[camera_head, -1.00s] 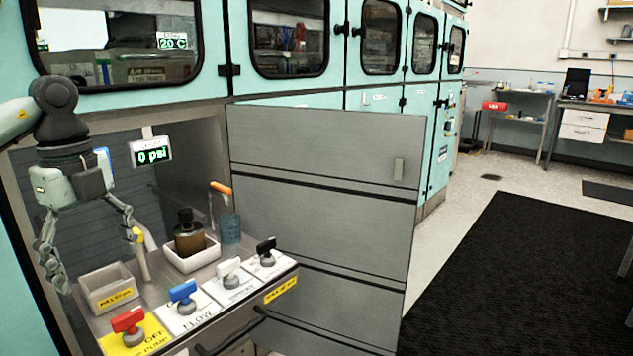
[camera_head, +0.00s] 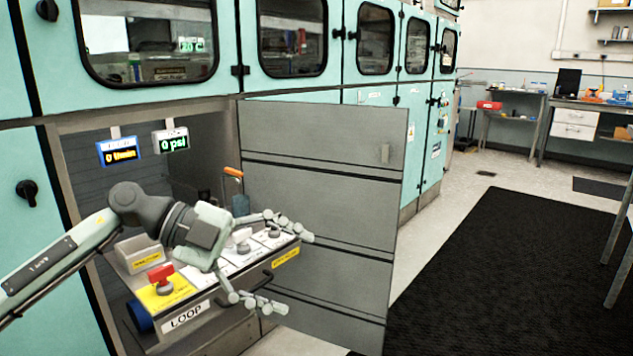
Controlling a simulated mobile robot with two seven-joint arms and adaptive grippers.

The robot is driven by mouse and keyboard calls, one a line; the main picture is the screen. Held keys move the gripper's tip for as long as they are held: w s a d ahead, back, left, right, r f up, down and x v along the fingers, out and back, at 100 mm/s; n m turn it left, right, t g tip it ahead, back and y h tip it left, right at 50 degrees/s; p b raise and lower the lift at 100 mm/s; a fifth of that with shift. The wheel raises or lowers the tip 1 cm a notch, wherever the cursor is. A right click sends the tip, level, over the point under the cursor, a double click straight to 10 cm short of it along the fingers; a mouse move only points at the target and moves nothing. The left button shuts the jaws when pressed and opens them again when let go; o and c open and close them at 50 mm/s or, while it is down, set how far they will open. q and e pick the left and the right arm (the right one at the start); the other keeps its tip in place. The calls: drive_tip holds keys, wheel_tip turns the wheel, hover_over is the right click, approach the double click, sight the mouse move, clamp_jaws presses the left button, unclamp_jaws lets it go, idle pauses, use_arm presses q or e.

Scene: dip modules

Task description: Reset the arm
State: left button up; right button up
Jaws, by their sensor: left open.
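My left arm comes in from the left, and my left gripper (camera_head: 296,272) points to the right in front of the valve panel. Its fingers are spread wide with nothing between them. The panel's red handle (camera_head: 162,277) stands left of the gripper on a yellow plate. A white handle (camera_head: 241,238) and a black handle (camera_head: 272,228) show just behind the gripper. The blue handle is hidden behind my wrist. My right gripper is not in view.
An open grey cabinet door (camera_head: 320,210) stands right behind the gripper. An orange-handled tap (camera_head: 233,173) and a small bin (camera_head: 143,252) are inside the bay. Displays (camera_head: 171,140) hang above. A black floor mat (camera_head: 500,270) lies clear at right.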

use_arm(q)
drive_tip(key=w+d+r+n+t+h, duration=0.1)
drive_tip(key=w+d+r+t+h, duration=0.1)
drive_tip(key=d+h, duration=0.2)
drive_tip(key=w+a+r+n+t, duration=0.1)
drive_tip(key=w+a+n+t, duration=0.3)
drive_tip(key=w+n+t, duration=0.5)
drive_tip(key=a+f+n+t+y, duration=0.6)
drive_tip(key=a+f+n+y, duration=0.8)
drive_tip(key=f, duration=0.6)
drive_tip(key=s+a+f+n+g+y, duration=0.15)
drive_tip(key=s+a+f+g, duration=0.25)
drive_tip(key=s+f, duration=0.45)
drive_tip(key=s+a+f+n+g+y, duration=0.1)
drive_tip(key=s+a+f+g+y, duration=0.3)
drive_tip(key=f, duration=0.7)
drive_tip(key=s+f+g, duration=0.3)
drive_tip(key=s+f, duration=0.2)
drive_tip(key=s, duration=0.4)
drive_tip(key=s+f+g+h, duration=0.1)
drive_tip(key=s+f+g, duration=0.2)
drive_tip(key=s+f, duration=0.3)
drive_tip(key=s, duration=0.4)
drive_tip(key=shift+s+a, duration=0.15)
drive_tip(key=shift+a, duration=0.2)
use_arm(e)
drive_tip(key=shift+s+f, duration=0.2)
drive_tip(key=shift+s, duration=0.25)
